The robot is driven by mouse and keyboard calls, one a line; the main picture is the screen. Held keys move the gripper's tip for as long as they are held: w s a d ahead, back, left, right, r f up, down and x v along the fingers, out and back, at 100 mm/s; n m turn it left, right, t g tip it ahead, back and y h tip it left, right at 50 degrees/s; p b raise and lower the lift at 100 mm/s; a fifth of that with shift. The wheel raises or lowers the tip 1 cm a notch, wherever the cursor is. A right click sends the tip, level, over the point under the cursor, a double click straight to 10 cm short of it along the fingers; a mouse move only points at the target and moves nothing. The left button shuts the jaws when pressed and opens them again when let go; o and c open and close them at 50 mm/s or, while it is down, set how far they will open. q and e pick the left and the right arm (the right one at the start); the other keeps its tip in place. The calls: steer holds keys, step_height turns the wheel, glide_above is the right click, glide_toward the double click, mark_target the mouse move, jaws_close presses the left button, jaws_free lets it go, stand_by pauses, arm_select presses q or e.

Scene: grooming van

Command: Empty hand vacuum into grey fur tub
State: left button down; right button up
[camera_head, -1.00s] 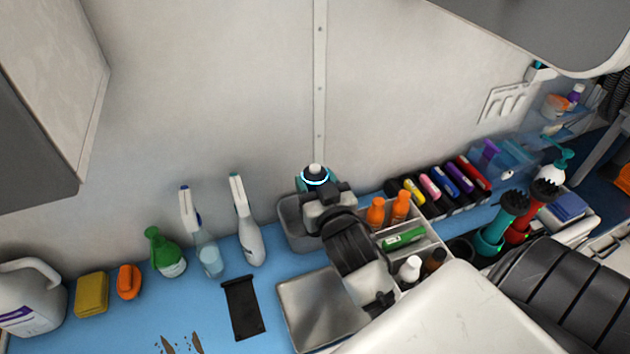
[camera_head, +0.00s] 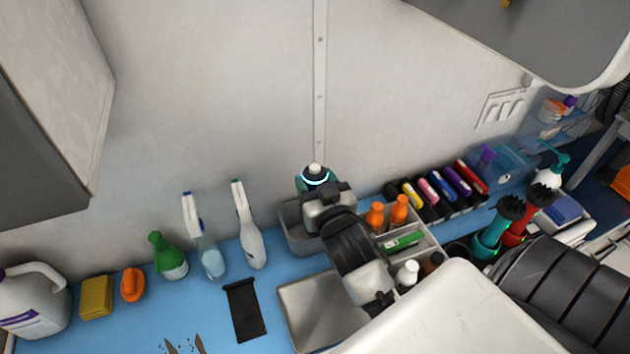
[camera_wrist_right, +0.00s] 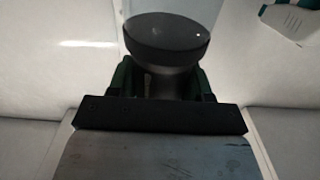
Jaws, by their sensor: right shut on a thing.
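My right gripper (camera_head: 314,186) is above the rear part of a grey tub (camera_head: 293,235) on the blue counter, by the wall. It is shut on the hand vacuum (camera_head: 315,172), which shows a pale top and a glowing blue ring. In the right wrist view the vacuum (camera_wrist_right: 167,42) is a dark piece with a wide round end, between the dark green fingers. My arm hides much of the tub, and its contents cannot be made out. Whether the vacuum touches the tub is unclear. My left gripper is out of view.
A shallow metal tray (camera_head: 300,318) lies in front of the tub. A divided caddy (camera_head: 424,235) with bottles stands close to its right. Two spray bottles (camera_head: 250,238) stand to its left. A black flat item (camera_head: 243,310) lies on the counter.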

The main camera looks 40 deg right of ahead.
mark_target(317, 171)
steer(key=shift+f+b, duration=0.65)
steer(key=shift+f, duration=0.2)
stand_by(0.3)
stand_by(1.2)
steer(key=shift+r+p, duration=2.95)
steer(key=shift+p, duration=0.45)
